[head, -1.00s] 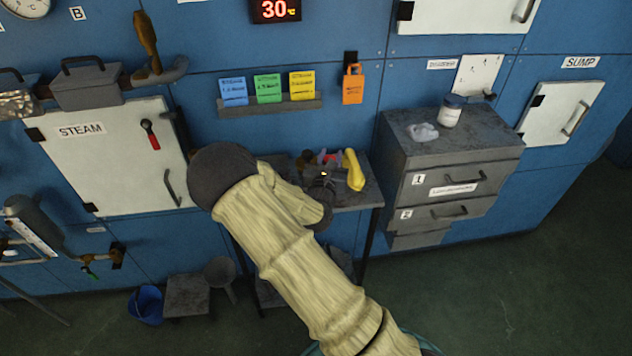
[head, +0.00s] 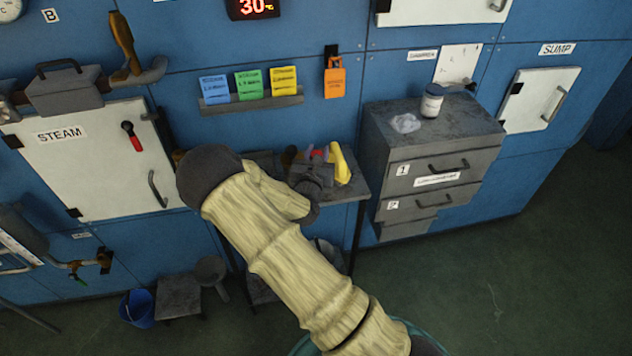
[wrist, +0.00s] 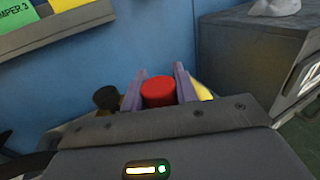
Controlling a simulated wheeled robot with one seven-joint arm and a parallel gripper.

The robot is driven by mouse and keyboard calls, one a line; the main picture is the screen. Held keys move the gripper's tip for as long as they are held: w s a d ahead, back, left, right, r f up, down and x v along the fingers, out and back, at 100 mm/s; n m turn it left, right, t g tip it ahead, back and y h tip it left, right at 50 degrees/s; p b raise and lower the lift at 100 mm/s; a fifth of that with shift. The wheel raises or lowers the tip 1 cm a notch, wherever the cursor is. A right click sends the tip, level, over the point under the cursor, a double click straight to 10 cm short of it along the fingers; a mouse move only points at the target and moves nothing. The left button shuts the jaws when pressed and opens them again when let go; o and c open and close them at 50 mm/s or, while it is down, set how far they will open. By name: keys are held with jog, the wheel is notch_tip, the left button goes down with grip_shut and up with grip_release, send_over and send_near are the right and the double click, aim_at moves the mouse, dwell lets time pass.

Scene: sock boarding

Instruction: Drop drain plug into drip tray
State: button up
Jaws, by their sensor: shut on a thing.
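The drain plug appears to be the red round piece (wrist: 158,93) in the wrist view. It sits between the two purple fingers of my gripper (wrist: 161,80), which is shut on it. In the head view my gripper (head: 318,156) is over the small grey bench, with a bit of red showing at its fingers. My own arm and gripper body hide much of the bench top. I cannot make out a drip tray for certain in either view.
A yellow object (head: 341,164) stands close to the right of my gripper on the bench (head: 352,190). A grey drawer cabinet (head: 432,130), with a white jar (head: 432,101) on top, is to the right. A blue bucket (head: 137,308) and a grey stool (head: 180,296) stand on the floor at lower left.

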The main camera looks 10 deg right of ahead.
notch_tip(320, 180, down, 8)
jog(key=shift+f, duration=0.1)
jog(key=shift+f, duration=0.1)
jog(key=shift+f+p, duration=0.35)
jog(key=shift+f, duration=1.55)
jog(key=shift+f, duration=0.1)
jog(key=o, duration=1)
jog(key=shift+c, duration=0.2)
